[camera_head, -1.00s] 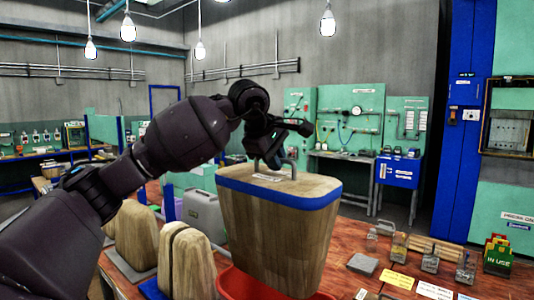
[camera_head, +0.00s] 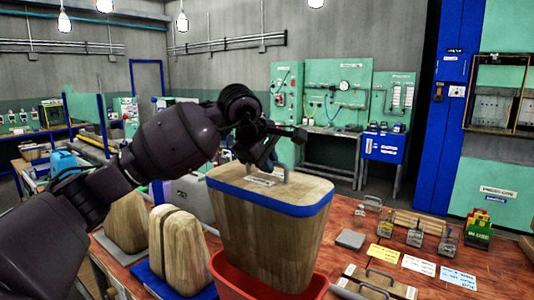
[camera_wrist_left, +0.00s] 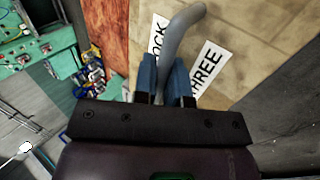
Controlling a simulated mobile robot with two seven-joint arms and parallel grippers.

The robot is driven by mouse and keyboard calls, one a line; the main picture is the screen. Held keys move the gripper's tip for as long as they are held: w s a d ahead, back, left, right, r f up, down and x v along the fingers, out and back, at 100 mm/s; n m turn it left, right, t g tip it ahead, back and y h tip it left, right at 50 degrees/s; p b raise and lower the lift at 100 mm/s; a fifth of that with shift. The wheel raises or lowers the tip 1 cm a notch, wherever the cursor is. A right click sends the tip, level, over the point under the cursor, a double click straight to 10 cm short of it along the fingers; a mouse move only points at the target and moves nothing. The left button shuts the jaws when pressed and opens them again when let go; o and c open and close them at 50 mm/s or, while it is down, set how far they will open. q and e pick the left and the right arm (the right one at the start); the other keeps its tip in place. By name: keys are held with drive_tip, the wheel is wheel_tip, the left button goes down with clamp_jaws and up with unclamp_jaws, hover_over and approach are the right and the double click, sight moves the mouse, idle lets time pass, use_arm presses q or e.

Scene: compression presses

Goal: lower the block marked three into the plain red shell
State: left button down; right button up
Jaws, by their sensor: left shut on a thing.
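The block marked three (camera_head: 265,225) is a large tapered wooden block with a blue band round its top edge and a metal handle. The wrist view shows its top label (camera_wrist_left: 207,70), reading "THREE". My left gripper (camera_head: 268,160) is shut on the handle; in the wrist view its blue-grey fingers (camera_wrist_left: 166,78) stand either side of the handle (camera_wrist_left: 182,35). The plain red shell (camera_head: 228,278) is directly below, its mouth around the block's lower end. How deep the block sits is hard to tell. My right gripper is not in view.
Two wooden blocks (camera_head: 178,250) stand to the left, one on a blue mat (camera_head: 150,280). Small handled weights (camera_head: 413,232), a grey plate (camera_head: 350,239) and coloured label cards (camera_head: 418,265) lie to the right. A handled board (camera_head: 385,283) lies close by the shell's right side.

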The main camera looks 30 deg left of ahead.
sight(267, 178)
use_arm(q)
drive_tip(key=shift+f, duration=2.1)
drive_tip(key=shift+f+b, duration=4.5)
drive_tip(key=shift+f, duration=4.55)
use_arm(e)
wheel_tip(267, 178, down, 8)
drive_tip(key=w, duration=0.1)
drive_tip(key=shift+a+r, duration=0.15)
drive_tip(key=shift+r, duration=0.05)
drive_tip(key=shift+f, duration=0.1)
use_arm(q)
drive_tip(key=shift+f, duration=0.25)
drive_tip(key=shift+b, duration=0.3)
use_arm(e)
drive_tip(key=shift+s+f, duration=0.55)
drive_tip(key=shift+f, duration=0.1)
